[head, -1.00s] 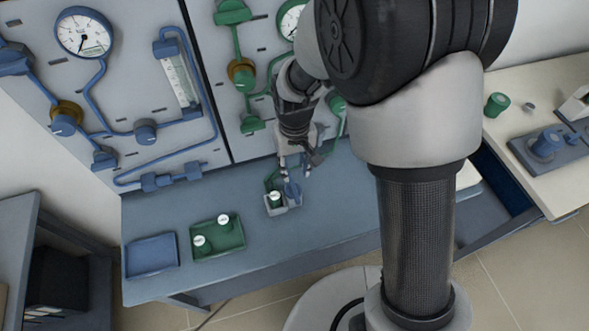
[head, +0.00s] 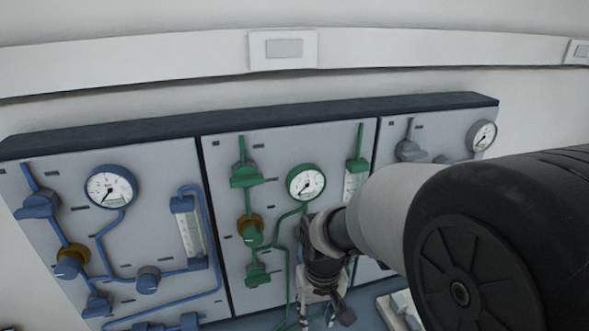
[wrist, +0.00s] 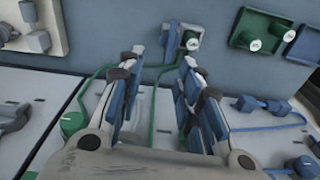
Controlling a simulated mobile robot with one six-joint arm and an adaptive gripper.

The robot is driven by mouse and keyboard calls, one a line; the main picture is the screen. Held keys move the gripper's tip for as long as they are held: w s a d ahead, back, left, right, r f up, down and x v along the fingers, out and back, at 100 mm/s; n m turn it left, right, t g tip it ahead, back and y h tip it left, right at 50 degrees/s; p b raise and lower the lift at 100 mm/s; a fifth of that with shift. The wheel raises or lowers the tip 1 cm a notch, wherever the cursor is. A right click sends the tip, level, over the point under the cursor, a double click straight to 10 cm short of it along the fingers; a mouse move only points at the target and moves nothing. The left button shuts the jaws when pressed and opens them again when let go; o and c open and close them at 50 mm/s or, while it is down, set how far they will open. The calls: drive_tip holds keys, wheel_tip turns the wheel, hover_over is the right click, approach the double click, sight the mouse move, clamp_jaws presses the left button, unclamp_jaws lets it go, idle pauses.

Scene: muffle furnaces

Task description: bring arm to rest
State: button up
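My gripper (head: 317,318) hangs in front of the green-piped panel (head: 270,210) at the bottom edge of the head view. In the wrist view its two fingers (wrist: 164,62) stand apart with nothing between them. My gripper is apart from the jar.
The blue-piped panel (head: 150,240) is left of the green one, a grey-fitted panel (head: 420,140) right. In the wrist view a green tray (wrist: 243,27) with white-lidded jars and a blue tray (wrist: 308,45) lie at the upper right. Pipes run close under my gripper.

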drive_tip(key=s+d+r+m+t, duration=0.1)
drive_tip(key=s+d+r, duration=0.3)
drive_tip(key=s+r, duration=0.3)
drive_tip(key=s+d+r+m+t, duration=0.1)
drive_tip(key=s+d+r, duration=0.4)
drive_tip(key=s, duration=0.5)
wheel_tip(320, 180, up, 2)
drive_tip(key=shift+d+r+t, duration=0.15)
drive_tip(key=shift+d+t, duration=0.1)
drive_tip(key=shift+t, duration=0.55)
